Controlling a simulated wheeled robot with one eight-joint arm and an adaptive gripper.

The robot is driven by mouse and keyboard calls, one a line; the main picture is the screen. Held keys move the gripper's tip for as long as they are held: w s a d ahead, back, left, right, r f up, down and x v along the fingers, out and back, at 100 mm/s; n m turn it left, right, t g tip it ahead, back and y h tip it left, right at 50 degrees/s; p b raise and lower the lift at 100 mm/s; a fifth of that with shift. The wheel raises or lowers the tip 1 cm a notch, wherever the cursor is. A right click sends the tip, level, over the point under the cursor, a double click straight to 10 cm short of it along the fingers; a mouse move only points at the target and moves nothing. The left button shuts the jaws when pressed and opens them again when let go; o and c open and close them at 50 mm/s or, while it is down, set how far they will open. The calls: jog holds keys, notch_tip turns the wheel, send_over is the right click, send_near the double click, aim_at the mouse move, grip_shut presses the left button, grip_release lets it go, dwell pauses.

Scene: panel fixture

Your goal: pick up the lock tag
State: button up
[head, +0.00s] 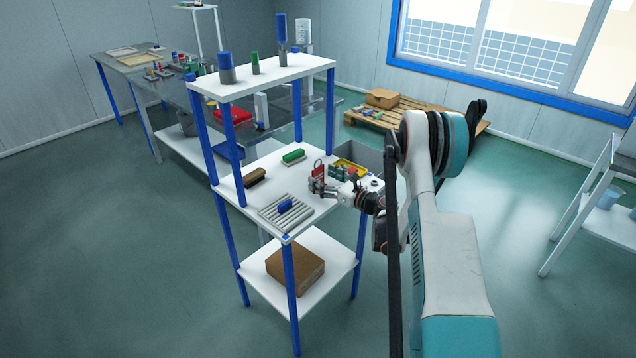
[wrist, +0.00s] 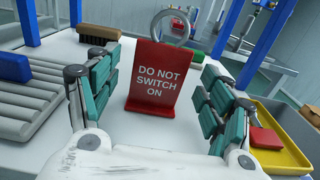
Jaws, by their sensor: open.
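The lock tag (wrist: 157,78) is a red plate reading "DO NOT SWITCH ON", with a grey metal ring at its top. It stands upright on the white shelf, centred in the wrist view between the two fingers of my gripper (wrist: 152,105). The fingers have teal pads and stand wide apart, one on each side of the tag; neither visibly touches it. In the head view, my gripper (head: 332,186) is over the middle shelf, and the red tag (head: 319,170) shows small beside it, partly hidden by a finger.
A yellow tray (wrist: 270,140) with a red item is to the right. A grey ribbed rack (wrist: 30,100) with a blue block (wrist: 14,66) is to the left. Blue posts (head: 207,150) frame the shelf.

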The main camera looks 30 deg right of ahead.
jog(key=x, duration=0.2)
jog(key=shift+w+a+f+b, duration=0.1)
jog(key=shift+w+a+b, duration=0.05)
jog(key=shift+w+b, duration=0.2)
jog(key=c, duration=1.2)
jog(key=shift+o, duration=0.2)
